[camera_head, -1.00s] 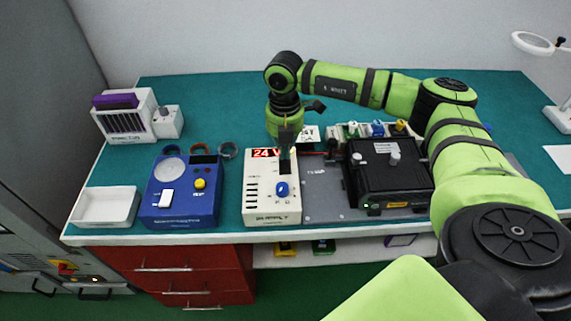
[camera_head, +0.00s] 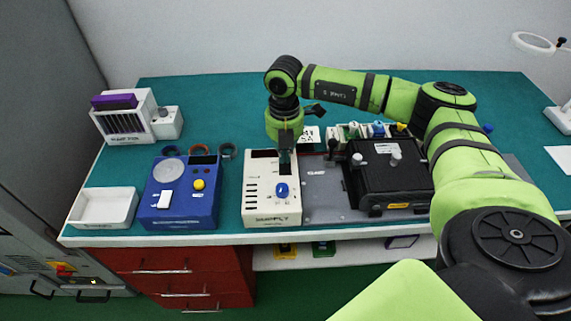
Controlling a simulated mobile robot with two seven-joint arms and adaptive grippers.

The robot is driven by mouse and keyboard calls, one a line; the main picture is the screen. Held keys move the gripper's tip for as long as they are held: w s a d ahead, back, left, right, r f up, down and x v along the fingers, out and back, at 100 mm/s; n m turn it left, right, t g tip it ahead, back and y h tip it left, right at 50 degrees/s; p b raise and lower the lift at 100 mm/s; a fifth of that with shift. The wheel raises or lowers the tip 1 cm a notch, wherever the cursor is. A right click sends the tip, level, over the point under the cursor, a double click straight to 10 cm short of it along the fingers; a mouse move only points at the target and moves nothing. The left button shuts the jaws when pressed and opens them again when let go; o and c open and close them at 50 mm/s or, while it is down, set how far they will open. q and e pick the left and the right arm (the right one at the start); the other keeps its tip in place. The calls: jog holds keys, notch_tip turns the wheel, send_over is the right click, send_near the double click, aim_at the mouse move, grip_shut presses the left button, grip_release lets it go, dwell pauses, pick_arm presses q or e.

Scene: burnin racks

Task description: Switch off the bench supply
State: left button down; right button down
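The bench supply (camera_head: 260,209) is a cream box at the front middle of the bench, with a blue knob (camera_head: 282,190), a dark slot-like switch area and a display (camera_head: 264,154) that is dark. My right gripper (camera_head: 286,160) points down at the top of the supply, at the switch area behind the knob. Its fingers look together as one narrow dark piece and hide most of the switch. I cannot tell whether they touch it. My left gripper is not in view.
A blue instrument (camera_head: 181,212) and white tray (camera_head: 103,208) stand to the left. A black box (camera_head: 388,178) on a grey plate (camera_head: 322,204) stands close on the right. A white rack (camera_head: 124,122) is at back left. The back-left bench top (camera_head: 210,105) is clear.

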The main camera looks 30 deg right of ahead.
jog(key=shift+r+p, duration=2.3)
jog(key=shift+r, duration=1.25)
jog(key=shift+s+f, duration=0.1)
jog(key=shift+f, duration=0.05)
